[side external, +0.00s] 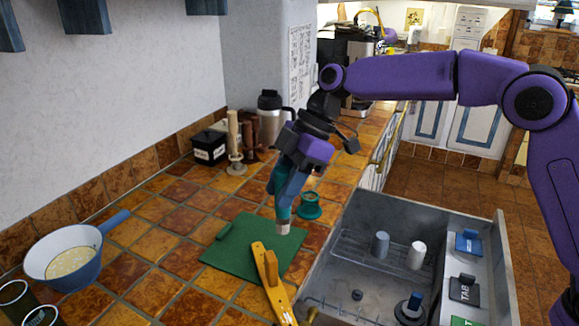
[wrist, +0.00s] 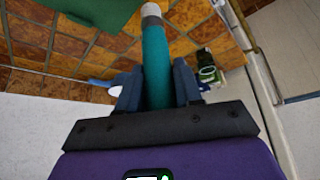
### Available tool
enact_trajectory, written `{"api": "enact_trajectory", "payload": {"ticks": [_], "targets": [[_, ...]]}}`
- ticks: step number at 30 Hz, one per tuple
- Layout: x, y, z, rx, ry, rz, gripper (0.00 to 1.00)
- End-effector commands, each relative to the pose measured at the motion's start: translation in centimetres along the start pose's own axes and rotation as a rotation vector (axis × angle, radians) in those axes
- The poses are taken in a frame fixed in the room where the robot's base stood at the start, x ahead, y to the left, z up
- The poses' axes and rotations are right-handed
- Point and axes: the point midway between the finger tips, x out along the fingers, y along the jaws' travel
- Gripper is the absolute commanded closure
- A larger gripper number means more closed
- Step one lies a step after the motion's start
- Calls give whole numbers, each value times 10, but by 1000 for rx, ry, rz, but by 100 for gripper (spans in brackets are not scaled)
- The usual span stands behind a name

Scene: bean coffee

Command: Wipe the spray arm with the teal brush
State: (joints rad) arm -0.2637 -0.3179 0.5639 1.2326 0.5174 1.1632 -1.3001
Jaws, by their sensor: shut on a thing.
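My gripper (side external: 287,183) is shut on the teal brush (side external: 283,212), which points down with its pale tip lowest. The tip is over the right part of the green mat; I cannot tell whether it touches. In the wrist view the brush (wrist: 155,60) runs up between the two fingers to a whitish end. A long yellow-orange bar (side external: 273,290) with a raised piece on top, which looks like the spray arm, lies across the mat's front right edge. It is a little in front of the brush tip and apart from it.
The green mat (side external: 228,257) lies on the tiled counter. A teal round stand (side external: 309,206) is right of the brush. An open grey basin (side external: 345,235) with a rack and cups is at the right. A blue pan (side external: 52,280) stands left; jars and a flask (side external: 270,103) stand behind.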

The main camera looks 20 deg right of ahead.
Motion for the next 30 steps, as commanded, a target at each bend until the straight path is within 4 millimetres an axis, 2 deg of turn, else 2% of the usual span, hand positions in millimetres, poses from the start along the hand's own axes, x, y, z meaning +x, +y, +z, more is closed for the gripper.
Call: {"api": "enact_trajectory", "payload": {"ticks": [1,6,14,24,30], "targets": [[3,-12,-9,-84,1,-47,100],[7,-44,-27,-325,-1,-185,100],[10,-80,-45,-571,-2,-327,100],[52,-77,-19,-557,-3,-320,100],[61,-76,-14,-556,-3,-317,100]]}}
